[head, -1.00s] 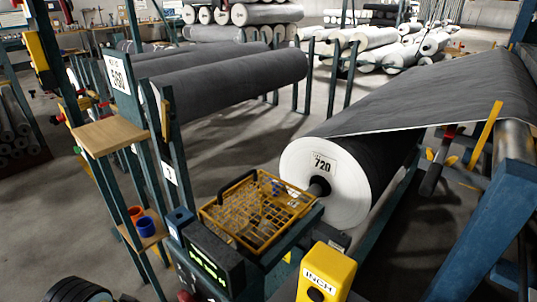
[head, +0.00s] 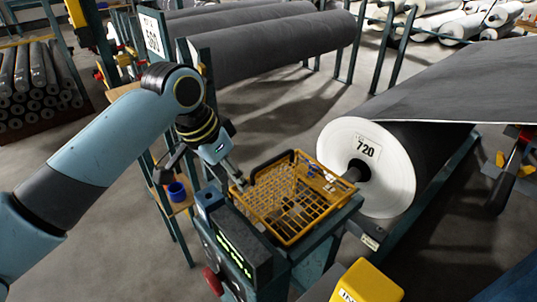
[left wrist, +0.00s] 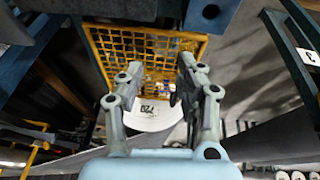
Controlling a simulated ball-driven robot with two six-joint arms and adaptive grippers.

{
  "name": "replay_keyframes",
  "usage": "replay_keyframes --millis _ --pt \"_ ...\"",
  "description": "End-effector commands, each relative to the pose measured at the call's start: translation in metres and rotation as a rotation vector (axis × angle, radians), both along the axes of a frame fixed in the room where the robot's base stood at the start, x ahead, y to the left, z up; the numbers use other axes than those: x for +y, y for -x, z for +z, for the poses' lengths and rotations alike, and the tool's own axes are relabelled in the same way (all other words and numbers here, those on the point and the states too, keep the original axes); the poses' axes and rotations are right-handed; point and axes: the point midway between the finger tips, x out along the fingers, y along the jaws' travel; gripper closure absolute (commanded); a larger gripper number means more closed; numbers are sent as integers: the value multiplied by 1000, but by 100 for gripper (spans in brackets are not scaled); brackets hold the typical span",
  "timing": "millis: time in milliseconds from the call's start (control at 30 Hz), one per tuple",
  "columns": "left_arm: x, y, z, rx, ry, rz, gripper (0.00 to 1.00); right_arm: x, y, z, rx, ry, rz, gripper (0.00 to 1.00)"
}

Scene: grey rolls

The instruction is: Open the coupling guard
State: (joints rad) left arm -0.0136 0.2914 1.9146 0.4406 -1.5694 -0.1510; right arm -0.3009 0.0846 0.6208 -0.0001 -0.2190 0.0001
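The coupling guard (head: 290,208) is a yellow mesh cage with a black handle (head: 268,165) at its back left edge. It sits shut-looking over the shaft end beside the roll marked 720 (head: 355,165). My left gripper (head: 236,180) is at the guard's back left corner, close to the handle; whether it touches cannot be told. In the left wrist view its two fingers (left wrist: 160,68) are spread apart, with the guard's yellow mesh (left wrist: 130,45) beyond them and nothing visibly held. My right gripper is not in view.
A control box with a green display (head: 238,245) and a red button (head: 213,281) stands in front of the guard. A yellow box (head: 365,283) is at the front right. A blue cup (head: 177,191) sits on a small shelf left of the guard.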

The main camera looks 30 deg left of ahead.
Motion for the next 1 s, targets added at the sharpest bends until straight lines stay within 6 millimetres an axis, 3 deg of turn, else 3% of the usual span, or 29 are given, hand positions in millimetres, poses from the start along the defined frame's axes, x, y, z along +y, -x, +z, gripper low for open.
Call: replay_keyframes --millis 233,433,567,1000 --pt "24 -76 31 -21 84 -29 64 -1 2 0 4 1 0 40" --pt "33 -103 45 -30 131 -36 64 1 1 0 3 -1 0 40" --pt "28 -108 31 -29 135 -37 64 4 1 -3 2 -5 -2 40" --pt "5 -131 -41 -29 132 -37 64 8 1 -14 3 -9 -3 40"
